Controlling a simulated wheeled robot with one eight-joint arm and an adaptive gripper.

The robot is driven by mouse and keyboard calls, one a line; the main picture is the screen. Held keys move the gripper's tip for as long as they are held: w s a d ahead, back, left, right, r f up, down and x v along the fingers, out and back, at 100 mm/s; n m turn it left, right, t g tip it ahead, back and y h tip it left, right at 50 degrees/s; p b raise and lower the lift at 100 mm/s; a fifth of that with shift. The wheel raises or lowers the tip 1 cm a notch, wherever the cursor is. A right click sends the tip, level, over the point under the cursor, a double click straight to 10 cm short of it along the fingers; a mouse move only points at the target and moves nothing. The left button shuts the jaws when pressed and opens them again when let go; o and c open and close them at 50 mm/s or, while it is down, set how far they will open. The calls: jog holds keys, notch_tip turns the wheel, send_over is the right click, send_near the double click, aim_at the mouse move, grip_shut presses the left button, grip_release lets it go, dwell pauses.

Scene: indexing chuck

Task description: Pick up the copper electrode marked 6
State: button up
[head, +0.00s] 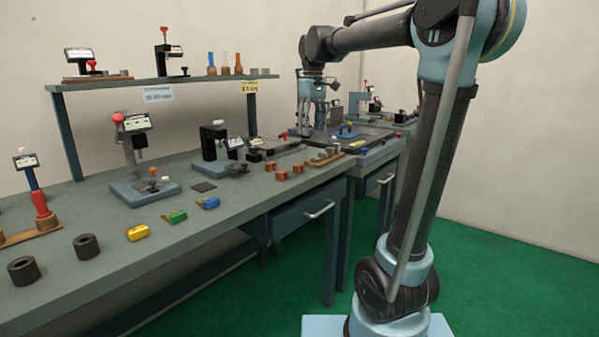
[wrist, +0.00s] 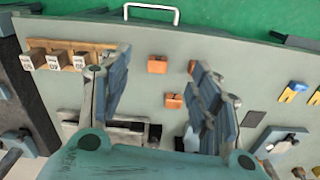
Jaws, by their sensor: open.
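Several small copper blocks lie on the grey-green workbench (head: 215,232). In the wrist view one copper block (wrist: 157,65) is between my fingertips, another copper block (wrist: 174,101) is lower, and a third copper block (wrist: 191,66) is beside the right finger. In the head view a copper block (head: 282,175) and another copper block (head: 298,169) lie near the bench's front edge. No number is readable on them, so I cannot tell which is marked 6. My gripper (wrist: 159,68) is open and empty above the bench; it also shows in the head view (head: 314,122).
A wooden rack (wrist: 95,46) with labelled blocks stands left of my gripper in the wrist view. Yellow (head: 138,232), green (head: 174,216) and blue (head: 208,203) blocks lie along the bench front. A black and blue fixture (head: 214,150) stands behind the copper blocks.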

notch_tip(320, 180, up, 2)
jog(key=n, duration=0.1)
send_over(299, 165)
jog(key=f, duration=1.7)
jog(key=shift+w+f, duration=0.1)
jog(key=shift+w, duration=0.1)
grip_shut()
